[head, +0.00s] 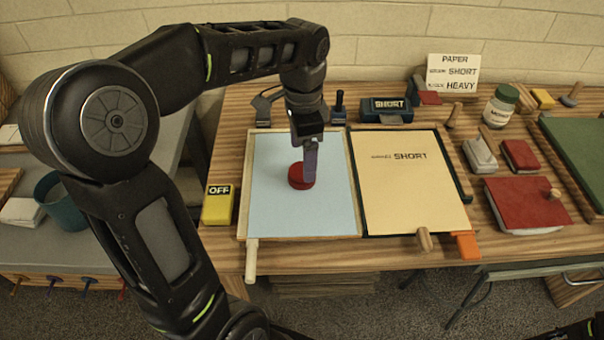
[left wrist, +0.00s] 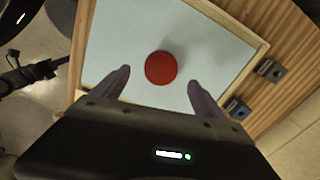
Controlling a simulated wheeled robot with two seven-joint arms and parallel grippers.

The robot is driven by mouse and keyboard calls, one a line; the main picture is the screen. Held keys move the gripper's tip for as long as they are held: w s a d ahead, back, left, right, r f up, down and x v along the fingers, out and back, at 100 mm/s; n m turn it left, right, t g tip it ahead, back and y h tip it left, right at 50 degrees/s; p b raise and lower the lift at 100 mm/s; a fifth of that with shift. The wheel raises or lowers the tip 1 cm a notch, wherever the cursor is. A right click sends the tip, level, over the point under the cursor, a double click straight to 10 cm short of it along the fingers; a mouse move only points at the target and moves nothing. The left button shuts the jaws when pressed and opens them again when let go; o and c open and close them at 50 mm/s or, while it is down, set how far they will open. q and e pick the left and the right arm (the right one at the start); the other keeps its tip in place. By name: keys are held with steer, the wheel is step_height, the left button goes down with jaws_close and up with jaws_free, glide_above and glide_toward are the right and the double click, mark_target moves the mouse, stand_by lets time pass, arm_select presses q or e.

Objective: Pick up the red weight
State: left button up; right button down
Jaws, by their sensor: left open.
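The red weight (head: 301,176) is a small round disc on the light blue sheet (head: 278,210) in the left wooden-framed tray. In the head view my left gripper (head: 309,178) hangs over the tray, its fingers partly covering the weight's right side. In the left wrist view the red weight (left wrist: 160,68) lies a little beyond the two purple fingertips and between their lines. My left gripper (left wrist: 158,78) is open and empty there. I cannot tell its exact height above the sheet. My right gripper is not in view.
A second tray (head: 411,185) with a cream sheet marked SHORT adjoins on the right. A yellow OFF block (head: 218,204) stands left of the blue tray. A wooden handle (head: 251,261) sticks out at the front. Red and grey blocks lie farther right.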

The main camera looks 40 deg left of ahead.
mark_target(295, 179)
arm_select(q)
steer(key=shift+w+f+p, duration=0.1)
steer(key=shift+f+p, duration=0.25)
steer(key=shift+f, duration=2.25)
steer(key=shift+c, duration=0.5)
jaws_close()
